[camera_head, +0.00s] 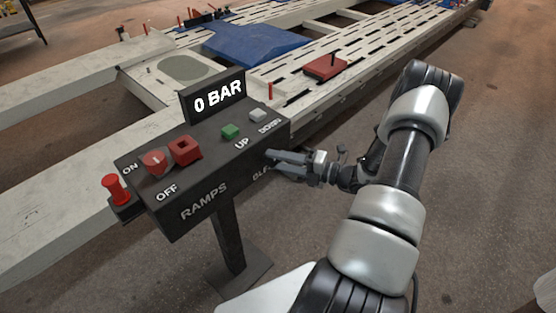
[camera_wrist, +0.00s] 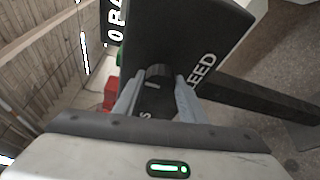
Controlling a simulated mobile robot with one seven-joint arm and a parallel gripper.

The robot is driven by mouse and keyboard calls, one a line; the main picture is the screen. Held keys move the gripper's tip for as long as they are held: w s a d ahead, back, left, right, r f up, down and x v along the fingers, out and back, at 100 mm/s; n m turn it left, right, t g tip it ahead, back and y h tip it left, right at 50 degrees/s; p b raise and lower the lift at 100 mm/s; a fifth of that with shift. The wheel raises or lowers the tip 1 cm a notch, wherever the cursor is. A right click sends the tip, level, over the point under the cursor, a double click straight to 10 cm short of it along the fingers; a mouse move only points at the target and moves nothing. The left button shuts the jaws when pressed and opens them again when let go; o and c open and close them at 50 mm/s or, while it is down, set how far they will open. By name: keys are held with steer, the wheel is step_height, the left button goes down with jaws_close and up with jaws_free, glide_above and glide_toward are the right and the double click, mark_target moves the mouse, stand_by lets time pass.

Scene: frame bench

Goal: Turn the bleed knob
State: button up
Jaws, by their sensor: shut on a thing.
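The bleed knob (camera_wrist: 157,72) is a small dark cylinder on the control box front, beside the "BLEED" lettering in the wrist view. My gripper (camera_wrist: 156,88) has its two grey fingers on either side of it, shut on it. In the head view my gripper (camera_head: 271,157) reaches in from the right to the box's right front end.
The slotted bench (camera_head: 345,50) lies behind. Floor at right is clear.

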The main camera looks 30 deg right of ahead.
stand_by(0.4)
steer(key=o, duration=1.1)
steer(key=shift+c, duration=0.2)
steer(key=f+v, duration=0.1)
steer(key=v, duration=1.6)
steer(key=shift+s+d+r+b, duration=0.15)
steer(key=shift+s+r+b, duration=0.05)
steer(key=shift+r+b, duration=0.2)
